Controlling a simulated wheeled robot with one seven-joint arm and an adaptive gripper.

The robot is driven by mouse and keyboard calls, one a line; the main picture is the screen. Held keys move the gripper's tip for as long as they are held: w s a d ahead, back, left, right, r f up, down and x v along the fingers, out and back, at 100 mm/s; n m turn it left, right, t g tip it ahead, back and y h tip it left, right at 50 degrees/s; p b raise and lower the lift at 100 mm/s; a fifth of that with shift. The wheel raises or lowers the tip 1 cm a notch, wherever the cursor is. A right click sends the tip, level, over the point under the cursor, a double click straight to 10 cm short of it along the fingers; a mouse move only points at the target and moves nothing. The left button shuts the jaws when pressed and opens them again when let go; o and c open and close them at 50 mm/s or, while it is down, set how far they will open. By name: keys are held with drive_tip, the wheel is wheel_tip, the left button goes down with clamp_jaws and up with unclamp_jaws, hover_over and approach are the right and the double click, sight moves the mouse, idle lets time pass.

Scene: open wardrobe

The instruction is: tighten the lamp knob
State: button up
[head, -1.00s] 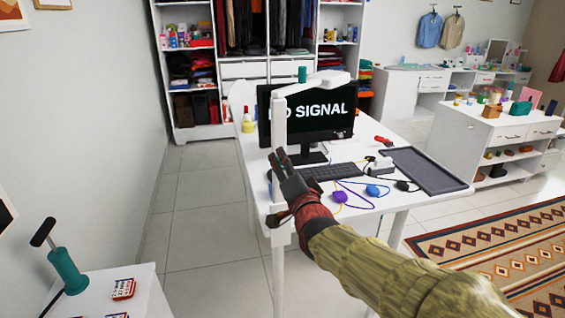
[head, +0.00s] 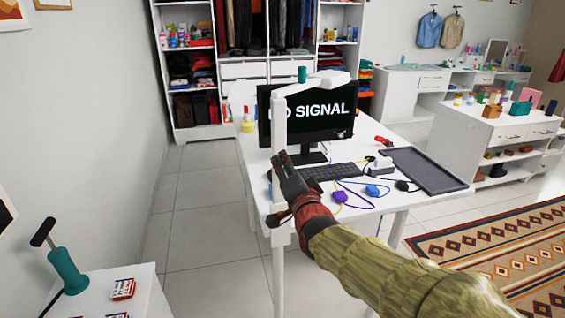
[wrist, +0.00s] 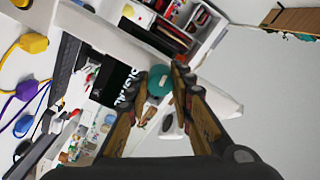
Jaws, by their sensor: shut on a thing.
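The white lamp (head: 280,124) stands at the near left edge of the desk, with an upright post and a jointed arm on top. A teal piece (head: 302,74) shows at its upper joint. My gripper (head: 281,160) is at the post, well below that joint. In the wrist view the teal lamp knob (wrist: 159,80) lies between the fingertips of my gripper (wrist: 166,78), and the fingers are shut on it. The white post runs diagonally behind it. In the head view my fingers hide the gripped knob.
The white desk (head: 390,202) holds a monitor (head: 330,110), a keyboard (head: 330,172), a dark tray (head: 425,170) and coloured cables with a purple plug (head: 340,197). A teal device with a black handle (head: 67,268) stands at lower left. Floor left of the desk is clear.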

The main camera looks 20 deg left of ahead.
clamp_jaws()
drive_tip(key=m, duration=1.3)
drive_tip(key=shift+r, duration=0.1)
drive_tip(key=m, duration=0.4)
drive_tip(key=o, duration=1)
unclamp_jaws()
